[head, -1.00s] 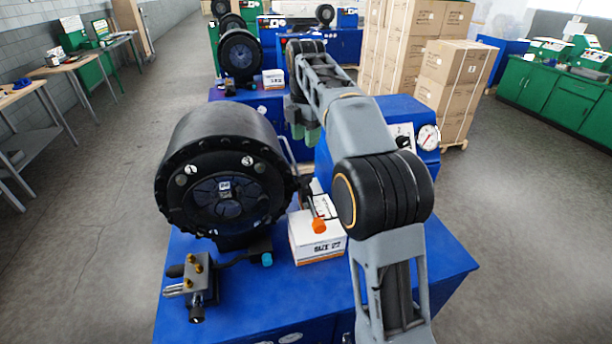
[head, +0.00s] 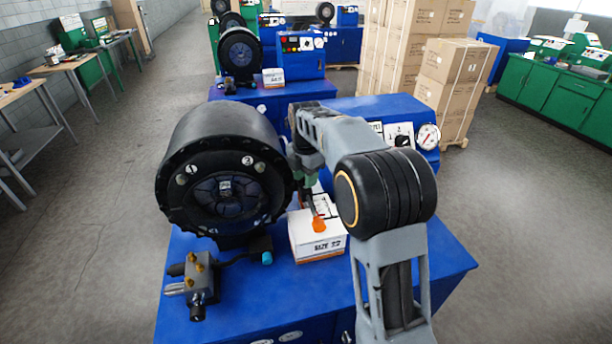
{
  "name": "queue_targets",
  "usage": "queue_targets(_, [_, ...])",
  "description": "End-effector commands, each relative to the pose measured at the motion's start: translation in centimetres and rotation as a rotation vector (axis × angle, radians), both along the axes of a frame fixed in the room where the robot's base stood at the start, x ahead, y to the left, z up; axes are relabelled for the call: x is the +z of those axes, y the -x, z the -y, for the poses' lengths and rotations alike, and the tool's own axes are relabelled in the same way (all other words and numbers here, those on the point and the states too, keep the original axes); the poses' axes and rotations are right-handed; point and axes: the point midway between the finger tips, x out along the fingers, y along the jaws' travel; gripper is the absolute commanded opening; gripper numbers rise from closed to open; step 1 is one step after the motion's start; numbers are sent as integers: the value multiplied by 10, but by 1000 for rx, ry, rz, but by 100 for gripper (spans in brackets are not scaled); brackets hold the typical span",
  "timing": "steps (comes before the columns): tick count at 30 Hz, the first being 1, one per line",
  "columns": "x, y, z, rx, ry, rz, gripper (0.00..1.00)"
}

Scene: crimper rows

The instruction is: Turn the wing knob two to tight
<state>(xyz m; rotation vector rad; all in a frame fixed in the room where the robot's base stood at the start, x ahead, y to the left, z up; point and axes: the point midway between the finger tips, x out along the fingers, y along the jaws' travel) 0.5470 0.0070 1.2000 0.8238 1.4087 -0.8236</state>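The black round crimper head (head: 222,130) stands on the blue bench, its front face towards me. White discs marked 1 and 2 sit on the upper face; the 2 disc (head: 248,160) is at upper right. A small grey round part (head: 260,167) beside the 2 disc may be wing knob two; its wings and tightness are too small to tell. My gripper (head: 305,176), with greenish parts, hangs just right of the crimper head, apart from the 2 disc in the picture. Its fingertips are small and partly lost against dark parts, so its opening is unclear.
A valve block with brass knobs (head: 200,275) sits front left. A blue cabinet with a gauge (head: 427,137) stands behind my arm. Bare bench lies in front.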

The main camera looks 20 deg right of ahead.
Motion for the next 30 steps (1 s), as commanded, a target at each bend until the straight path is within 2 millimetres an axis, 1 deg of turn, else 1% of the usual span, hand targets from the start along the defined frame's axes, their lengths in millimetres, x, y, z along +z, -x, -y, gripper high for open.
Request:
queue_targets(8, [-1,0,0,0,0,0,37])
queue_targets(18, [-1,0,0,0,0,0,5])
queue_targets(20, [-1,0,0,0,0,0,0])
queue_targets(30, [-1,0,0,-32,0,0,0])
